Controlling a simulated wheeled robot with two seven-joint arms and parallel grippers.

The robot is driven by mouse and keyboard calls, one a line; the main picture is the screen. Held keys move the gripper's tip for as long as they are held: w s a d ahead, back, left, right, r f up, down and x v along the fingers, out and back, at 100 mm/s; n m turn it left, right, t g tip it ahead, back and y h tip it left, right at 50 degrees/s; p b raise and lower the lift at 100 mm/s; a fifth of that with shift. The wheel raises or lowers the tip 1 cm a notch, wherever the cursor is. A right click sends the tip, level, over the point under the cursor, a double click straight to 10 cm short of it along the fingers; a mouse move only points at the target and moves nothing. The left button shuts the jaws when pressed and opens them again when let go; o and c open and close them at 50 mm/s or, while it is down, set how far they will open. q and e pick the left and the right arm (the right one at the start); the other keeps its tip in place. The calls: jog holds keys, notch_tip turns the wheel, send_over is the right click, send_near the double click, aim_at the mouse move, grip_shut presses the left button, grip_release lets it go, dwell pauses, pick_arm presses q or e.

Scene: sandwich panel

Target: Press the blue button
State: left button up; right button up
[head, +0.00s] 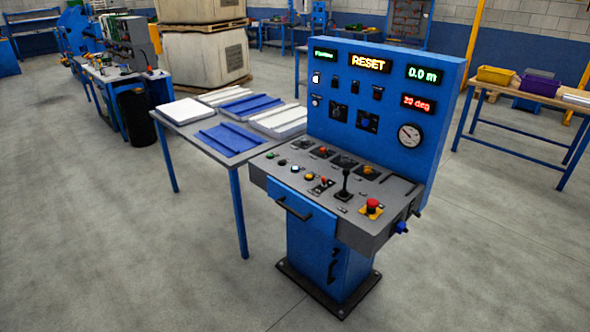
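A blue control console (385,75) stands right of centre, with a sloping grey desk (290,182) in front of its upright panel. A row of small round buttons (295,168) runs along the left front of the desk. They include dark, green and pale ones. Neither of my grippers is in view, and nothing covers the desk.
A red emergency stop (372,206) and a black joystick (344,183) are on the desk's right half. A drawer handle (294,209) sticks out in front. A table with panels (228,139) stands close on the left. The floor in front is clear.

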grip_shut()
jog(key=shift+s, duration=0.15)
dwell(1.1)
